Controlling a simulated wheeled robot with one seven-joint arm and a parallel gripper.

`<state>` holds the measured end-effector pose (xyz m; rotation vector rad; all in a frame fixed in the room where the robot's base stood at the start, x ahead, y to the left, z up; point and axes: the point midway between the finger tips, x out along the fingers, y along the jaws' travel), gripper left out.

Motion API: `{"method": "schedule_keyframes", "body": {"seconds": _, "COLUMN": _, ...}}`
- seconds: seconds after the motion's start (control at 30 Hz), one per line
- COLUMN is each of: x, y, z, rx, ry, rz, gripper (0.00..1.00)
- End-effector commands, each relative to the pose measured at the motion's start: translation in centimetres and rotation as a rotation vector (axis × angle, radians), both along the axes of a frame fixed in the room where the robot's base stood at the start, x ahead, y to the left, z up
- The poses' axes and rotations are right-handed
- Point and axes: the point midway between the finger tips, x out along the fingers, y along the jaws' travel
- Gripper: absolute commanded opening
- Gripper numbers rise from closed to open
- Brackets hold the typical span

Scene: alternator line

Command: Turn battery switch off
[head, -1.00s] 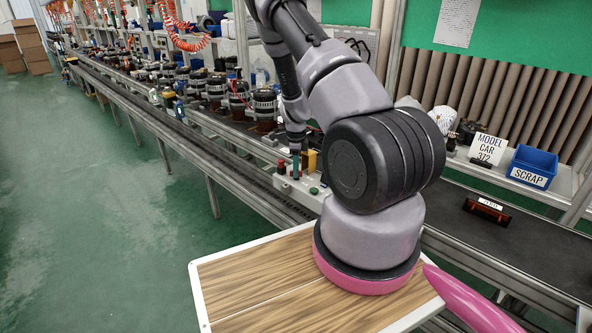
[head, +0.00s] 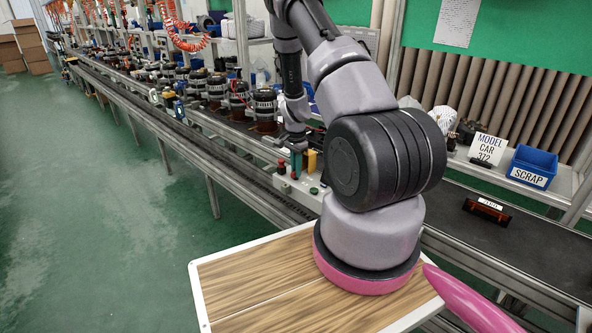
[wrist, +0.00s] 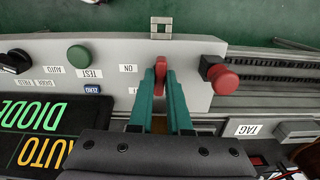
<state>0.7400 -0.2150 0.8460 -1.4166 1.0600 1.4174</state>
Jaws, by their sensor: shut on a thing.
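The battery switch has a red handle (wrist: 160,64) on the grey control panel (wrist: 210,50) in the wrist view. A label reading ON, upside down in this view, is left of the handle; a second label below it is partly covered. My gripper (wrist: 160,78) has green fingers shut on the red handle, one on each side. In the head view my gripper (head: 297,174) is over the panel box (head: 312,198) at the conveyor's edge, and the switch handle cannot be made out there.
A red mushroom button (wrist: 222,79) stands close right of my fingers. A green button (wrist: 78,54) and a black knob (wrist: 14,61) are to the left. A lit display (wrist: 40,125) lies below them. A blue scrap bin (head: 532,165) is far right.

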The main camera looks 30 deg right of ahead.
Motion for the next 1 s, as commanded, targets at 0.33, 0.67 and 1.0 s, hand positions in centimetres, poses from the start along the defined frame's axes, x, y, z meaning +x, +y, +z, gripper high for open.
{"method": "schedule_keyframes", "body": {"seconds": 0.33, "x": 0.06, "y": -0.20, "z": 0.07, "rx": -0.003, "ry": -0.002, "rz": 0.075, "gripper": 0.00}}
{"method": "schedule_keyframes", "body": {"seconds": 0.67, "x": 0.07, "y": -0.21, "z": 0.07, "rx": -0.003, "ry": -0.002, "rz": 0.078, "gripper": 0.00}}
{"method": "schedule_keyframes", "body": {"seconds": 1.0, "x": 0.04, "y": -0.10, "z": 0.04, "rx": -0.002, "ry": -0.002, "rz": 0.077, "gripper": 0.46}}
